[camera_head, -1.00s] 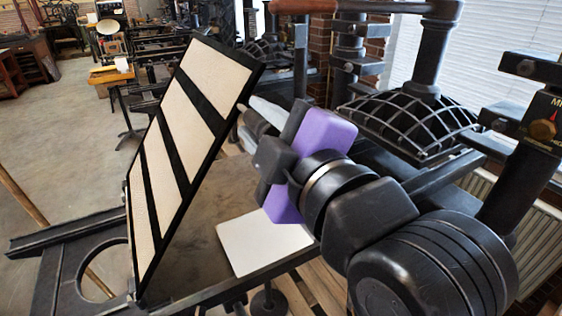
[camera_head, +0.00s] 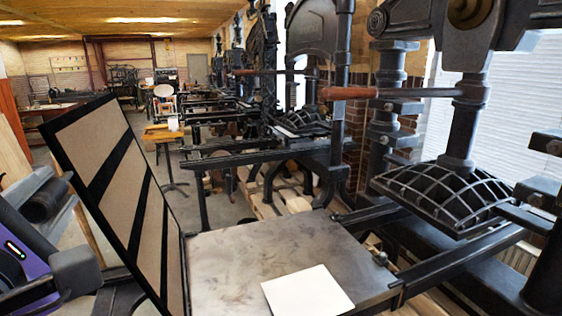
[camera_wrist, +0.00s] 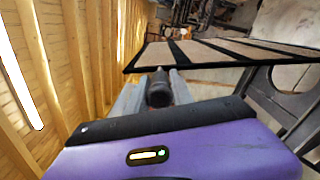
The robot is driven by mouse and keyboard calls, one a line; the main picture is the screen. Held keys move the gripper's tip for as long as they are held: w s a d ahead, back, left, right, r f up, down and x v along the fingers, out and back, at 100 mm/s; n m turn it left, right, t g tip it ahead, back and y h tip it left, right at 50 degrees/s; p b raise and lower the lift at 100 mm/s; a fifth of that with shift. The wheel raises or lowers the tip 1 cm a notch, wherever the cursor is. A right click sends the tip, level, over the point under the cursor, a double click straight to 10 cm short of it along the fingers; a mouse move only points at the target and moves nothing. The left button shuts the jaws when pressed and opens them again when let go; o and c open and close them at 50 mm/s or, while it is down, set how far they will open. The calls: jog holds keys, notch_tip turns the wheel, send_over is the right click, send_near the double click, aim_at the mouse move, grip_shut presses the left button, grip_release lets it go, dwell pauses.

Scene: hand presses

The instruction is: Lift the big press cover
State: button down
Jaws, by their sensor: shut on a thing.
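The big press cover (camera_head: 90,138) is a black frame with beige panels and dark cross bars. In the head view it stands raised, leaning left, at the left side of the press bed (camera_head: 225,250). The cover also crosses the upper right of the wrist view (camera_wrist: 220,52). My gripper (camera_wrist: 157,90) is shut on a dark round handle (camera_wrist: 158,88) by the cover's edge. In the head view my gripper is at the left edge, on the cover's left side, and partly cut off.
A white sheet (camera_head: 305,291) lies on the bare bed. The ribbed pressing plate (camera_head: 450,195) hangs over rails at right. A bar with a wooden grip (camera_head: 348,93) reaches across above the bed. More presses stand behind.

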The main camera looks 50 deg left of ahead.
jog(key=shift+n, duration=0.7)
jog(key=shift+s+a+f, duration=0.25)
jog(key=shift+s+a, duration=0.05)
jog(key=shift+s, duration=0.45)
jog(key=shift+s+a+f, duration=0.25)
jog(key=shift+s+a, duration=0.1)
jog(key=shift+s, duration=0.45)
jog(key=shift+s+a+f, duration=0.25)
jog(key=shift+s+a, duration=0.05)
jog(key=shift+s, duration=0.45)
jog(key=c, duration=1.2)
grip_release()
jog(key=b+v, duration=0.1)
jog(key=v, duration=0.6)
jog(key=shift+s+d+b, duration=0.15)
jog(key=shift+d+b, duration=0.15)
jog(key=shift+d, duration=0.05)
